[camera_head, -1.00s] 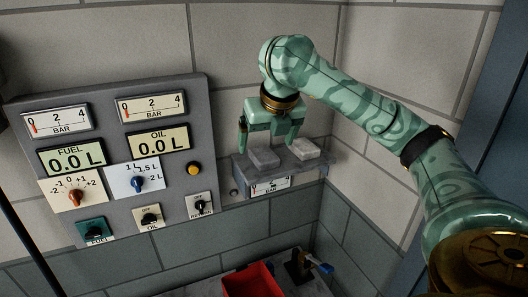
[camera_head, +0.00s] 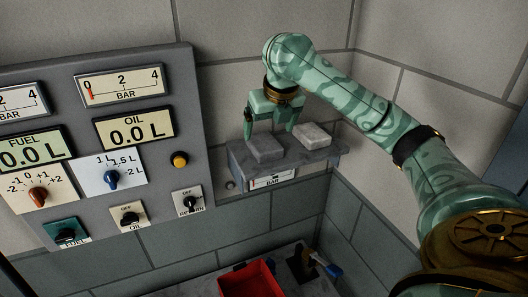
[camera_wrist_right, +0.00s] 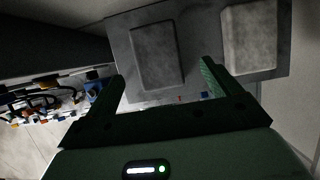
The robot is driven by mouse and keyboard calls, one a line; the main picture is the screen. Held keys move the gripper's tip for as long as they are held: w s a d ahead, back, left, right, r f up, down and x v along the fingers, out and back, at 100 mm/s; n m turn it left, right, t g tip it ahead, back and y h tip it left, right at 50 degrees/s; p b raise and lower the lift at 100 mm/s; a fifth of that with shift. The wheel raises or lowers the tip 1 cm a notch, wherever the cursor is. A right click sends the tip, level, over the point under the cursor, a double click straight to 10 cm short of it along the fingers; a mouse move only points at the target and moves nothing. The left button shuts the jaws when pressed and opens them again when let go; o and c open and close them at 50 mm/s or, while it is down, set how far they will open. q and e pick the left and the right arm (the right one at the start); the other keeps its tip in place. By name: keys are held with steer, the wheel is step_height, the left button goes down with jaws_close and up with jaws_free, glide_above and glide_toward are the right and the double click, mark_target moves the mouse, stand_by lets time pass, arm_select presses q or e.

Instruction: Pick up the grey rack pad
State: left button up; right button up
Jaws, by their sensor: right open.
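The grey rack pad (camera_head: 265,148) is a flat dark grey block on the left part of a small grey wall shelf (camera_head: 292,164). A second, lighter pad (camera_head: 312,136) lies to its right. My right gripper (camera_head: 269,134) is open and empty above the grey pad, its fingers to either side of it in the head view. In the right wrist view the grey pad (camera_wrist_right: 157,55) shows between and beyond the open fingertips (camera_wrist_right: 163,70), and the lighter pad (camera_wrist_right: 249,38) is beyond the right finger. I see no contact. My left gripper is not in view.
A control panel (camera_head: 150,205) with gauges, knobs and a yellow button is on the wall left of the shelf. A red bin (camera_head: 247,281) and a blue-handled fitting (camera_head: 325,264) are below. Walls meet close to the shelf's right.

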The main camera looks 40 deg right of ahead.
mark_target(265, 142)
steer(key=x, duration=0.2)
steer(key=b+x, duration=0.1)
steer(key=x, duration=0.2)
steer(key=shift+w+a+f, duration=0.1)
steer(key=shift+a, duration=0.1)
steer(key=shift+w+d+f, duration=0.15)
steer(key=shift+w, duration=0.05)
steer(key=shift+s, duration=0.1)
steer(key=shift+s, duration=0.1)
steer(key=shift+f, duration=0.15)
steer(key=shift+c, duration=0.3)
steer(key=c, duration=1)
